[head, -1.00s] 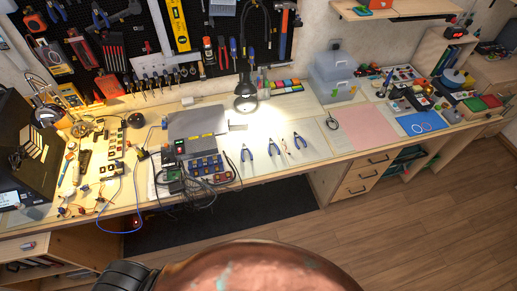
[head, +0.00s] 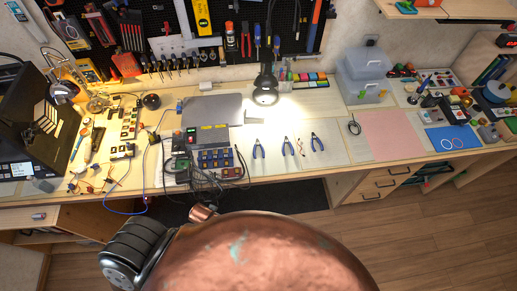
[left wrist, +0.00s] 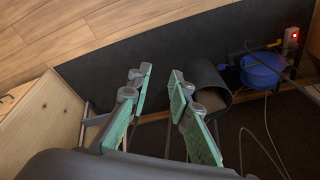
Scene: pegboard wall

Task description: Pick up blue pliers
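Three pairs of blue-handled pliers lie apart in a row on pale sheets on the workbench in the head view: a left pair (head: 258,148), a middle pair (head: 288,146) and a right pair (head: 317,142). A small red-and-white tool (head: 303,146) lies between the middle and right pairs. My left gripper (left wrist: 160,83) shows only in the left wrist view; its green-padded fingers are apart with nothing between them. It is away from the pliers, which that view does not show. My right gripper is in neither view.
Left of the pliers are power supplies (head: 216,160) and cables. The left wrist view shows a dark bin (left wrist: 208,82), a blue round object (left wrist: 262,68) and a wooden panel (left wrist: 38,120).

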